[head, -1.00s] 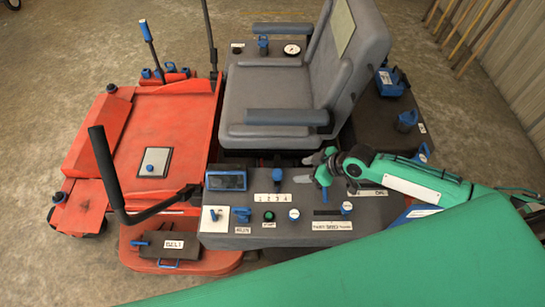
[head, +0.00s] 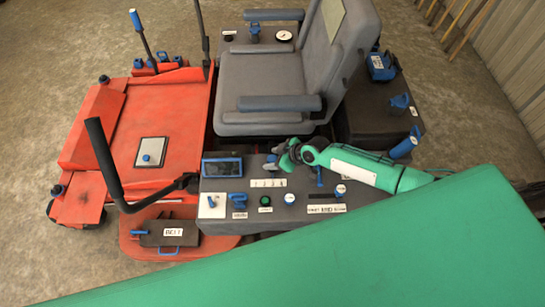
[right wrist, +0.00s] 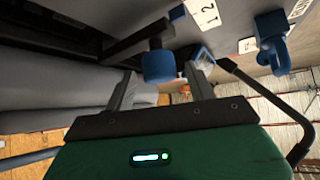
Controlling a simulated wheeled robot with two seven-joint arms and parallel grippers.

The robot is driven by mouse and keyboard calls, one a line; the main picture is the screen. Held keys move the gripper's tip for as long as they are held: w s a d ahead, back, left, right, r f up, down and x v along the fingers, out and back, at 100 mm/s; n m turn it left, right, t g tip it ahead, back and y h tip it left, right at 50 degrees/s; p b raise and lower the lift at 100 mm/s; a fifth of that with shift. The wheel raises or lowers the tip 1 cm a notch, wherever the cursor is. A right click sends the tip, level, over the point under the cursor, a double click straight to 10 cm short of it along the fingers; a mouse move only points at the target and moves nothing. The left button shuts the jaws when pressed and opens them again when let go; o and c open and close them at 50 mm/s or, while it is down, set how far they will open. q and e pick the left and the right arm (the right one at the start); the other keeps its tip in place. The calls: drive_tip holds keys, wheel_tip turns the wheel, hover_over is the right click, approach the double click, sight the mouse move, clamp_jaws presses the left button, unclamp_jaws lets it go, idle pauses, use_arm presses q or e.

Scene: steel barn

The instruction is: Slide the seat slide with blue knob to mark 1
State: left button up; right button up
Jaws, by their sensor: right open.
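The seat slide's blue knob (head: 271,158) sits behind the white number strip (head: 268,183) on the grey console, partly hidden by my right gripper. In the right wrist view the blue knob (right wrist: 158,65) stands at the end of a dark bar, and part of the strip with 1 and 2 (right wrist: 203,12) shows. My right gripper (head: 279,162) is open; in the right wrist view its fingers (right wrist: 160,85) stand either side of the knob, which is near the fingertips. I cannot tell whether they touch it. My left gripper is out of view.
The grey seat (head: 262,90) and its near armrest (head: 280,103) rise just behind the console. A blue-framed display (head: 222,168) and a black bent bar (head: 105,165) are on the left.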

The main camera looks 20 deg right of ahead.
drive_tip(key=shift+w+a+f, duration=0.15)
drive_tip(key=shift+a+f, duration=0.05)
drive_tip(key=shift+f, duration=0.1)
clamp_jaws()
drive_tip(key=a, duration=0.2)
drive_tip(key=w+a, duration=0.1)
drive_tip(key=a, duration=0.3)
drive_tip(key=shift+w+a+b, duration=0.1)
drive_tip(key=shift+w+b, duration=0.25)
drive_tip(key=shift+w, duration=0.05)
drive_tip(key=shift+r, duration=0.1)
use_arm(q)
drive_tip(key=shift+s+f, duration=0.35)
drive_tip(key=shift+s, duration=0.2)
use_arm(e)
unclamp_jaws()
drive_tip(key=shift+a, duration=0.15)
